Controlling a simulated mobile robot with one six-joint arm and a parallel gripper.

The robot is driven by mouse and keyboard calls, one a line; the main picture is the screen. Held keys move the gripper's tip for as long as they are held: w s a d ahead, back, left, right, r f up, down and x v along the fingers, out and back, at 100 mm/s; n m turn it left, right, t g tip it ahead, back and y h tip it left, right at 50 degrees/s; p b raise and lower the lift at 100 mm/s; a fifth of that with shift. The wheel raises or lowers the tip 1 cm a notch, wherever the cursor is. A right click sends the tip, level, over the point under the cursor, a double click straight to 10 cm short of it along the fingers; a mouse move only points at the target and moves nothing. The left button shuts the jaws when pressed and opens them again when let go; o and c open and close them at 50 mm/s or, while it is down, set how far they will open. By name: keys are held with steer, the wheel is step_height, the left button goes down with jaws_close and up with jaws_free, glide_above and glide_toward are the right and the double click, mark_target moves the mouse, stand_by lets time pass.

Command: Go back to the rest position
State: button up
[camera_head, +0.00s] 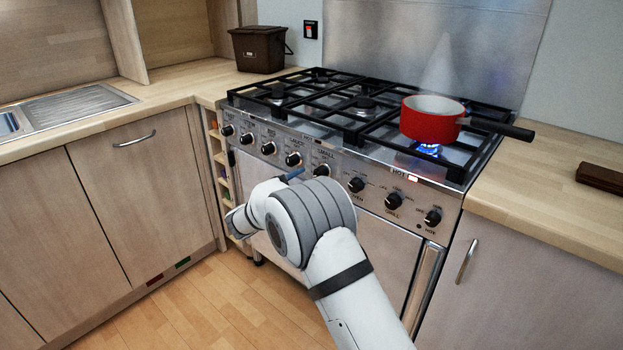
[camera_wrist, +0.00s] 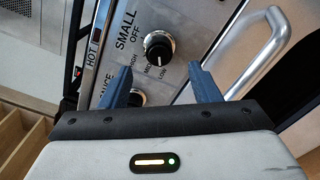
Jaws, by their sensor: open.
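My gripper (camera_wrist: 163,84) is open and empty, its two blue fingers spread apart in the wrist view. It points at the cooker's control panel (camera_wrist: 110,60). A black knob (camera_wrist: 158,47) under the word SMALL lies just beyond the fingertips, and a second knob (camera_wrist: 138,97) shows partly behind the left finger. In the head view my arm reaches to the cooker front, and a blue finger (camera_head: 293,174) shows near the knob row. The rest of the gripper is hidden behind my wrist.
A red pan (camera_head: 432,118) stands over a lit blue flame (camera_head: 428,150) on the range cooker, its black handle (camera_head: 503,130) pointing right. An oven door handle (camera_wrist: 262,45) is close right of my gripper. A brown bin (camera_head: 258,50) and a sink (camera_head: 70,105) are left. The floor (camera_head: 190,310) is clear.

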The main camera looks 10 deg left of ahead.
steer(key=shift+s+a, duration=0.3)
steer(key=shift+s, duration=0.25)
steer(key=s+d+r+m+g+p, duration=0.3)
steer(key=s+d+r, duration=0.15)
steer(key=d, duration=0.45)
steer(key=s+d+r+m+g+p, duration=0.25)
steer(key=d+r+g, duration=0.2)
steer(key=d, duration=0.45)
steer(key=s+d+r+m+g+p, duration=0.3)
steer(key=s+d+r, duration=0.15)
steer(key=d, duration=0.45)
steer(key=s+d+r+m+y+p, duration=0.2)
steer(key=s+r+m+y+p, duration=0.1)
steer(key=s, duration=0.6)
steer(key=s+d+r+m+g+y+p, duration=0.1)
steer(key=s+d+r+m+y+p, duration=0.1)
steer(key=s, duration=0.7)
steer(key=s+d+r+m+g+y+p, duration=0.1)
steer(key=s+r+m+y+p, duration=0.3)
steer(key=s, duration=0.5)
steer(key=shift+d+m+p, duration=0.35)
steer(key=shift+d+p, duration=0.2)
steer(key=shift+d, duration=0.15)
